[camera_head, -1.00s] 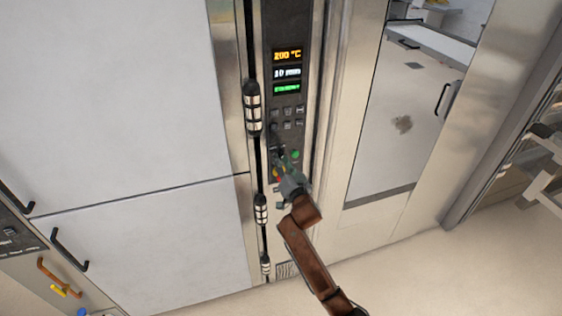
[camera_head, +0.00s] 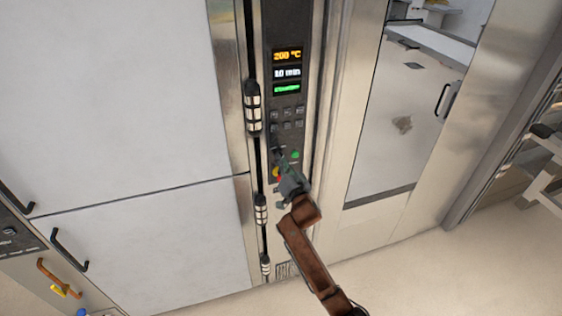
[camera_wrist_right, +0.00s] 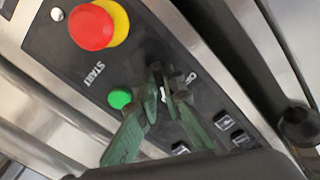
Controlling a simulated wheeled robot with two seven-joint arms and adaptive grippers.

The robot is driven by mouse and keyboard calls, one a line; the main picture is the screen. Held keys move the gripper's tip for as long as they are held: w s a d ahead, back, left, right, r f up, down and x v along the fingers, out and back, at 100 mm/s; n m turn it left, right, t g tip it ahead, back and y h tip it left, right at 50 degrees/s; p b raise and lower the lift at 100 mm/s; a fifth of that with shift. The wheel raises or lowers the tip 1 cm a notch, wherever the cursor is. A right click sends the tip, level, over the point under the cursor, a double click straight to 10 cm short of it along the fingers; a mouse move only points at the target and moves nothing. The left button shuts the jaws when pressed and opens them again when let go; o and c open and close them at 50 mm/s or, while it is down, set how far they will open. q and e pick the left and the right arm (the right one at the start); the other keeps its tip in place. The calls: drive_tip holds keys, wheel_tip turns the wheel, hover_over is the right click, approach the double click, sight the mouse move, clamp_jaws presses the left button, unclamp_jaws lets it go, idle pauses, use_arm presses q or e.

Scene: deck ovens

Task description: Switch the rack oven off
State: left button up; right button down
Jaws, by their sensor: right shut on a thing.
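The rack oven's dark control panel (camera_head: 286,97) has a lit display (camera_head: 287,72) with an orange "200 °C", a white "10 min" and a green line. My right gripper (camera_head: 279,160) is at the lower part of the panel. In the wrist view its green fingers (camera_wrist_right: 164,88) are shut on a small dark rotary switch (camera_wrist_right: 168,77), mostly hidden between the fingertips. A label partly shows beside it. The green START button (camera_wrist_right: 119,98) is next to the fingers, and the red stop button (camera_wrist_right: 91,27) on its yellow base is further off. My left gripper is not in view.
Small panel buttons (camera_head: 287,118) lie above the gripper. A black vertical bar with hinges (camera_head: 253,107) runs left of the panel. A glass oven door (camera_head: 405,110) is at right, large pale doors (camera_head: 120,90) at left. Open floor (camera_head: 440,270) lies at lower right.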

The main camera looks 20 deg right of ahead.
drive_tip(key=shift+n, duration=0.3)
drive_tip(key=shift+r+n+p, duration=0.1)
drive_tip(key=shift+n+p, duration=0.65)
drive_tip(key=shift+n, duration=0.15)
drive_tip(key=n+p, duration=0.1)
drive_tip(key=n, duration=0.1)
drive_tip(key=shift+n, duration=0.3)
drive_tip(key=n+p, duration=0.1)
drive_tip(key=n, duration=0.2)
drive_tip(key=shift+n, duration=0.3)
drive_tip(key=shift+n+p, duration=0.45)
drive_tip(key=shift+n, duration=1.25)
drive_tip(key=c, duration=2.1)
unclamp_jaws()
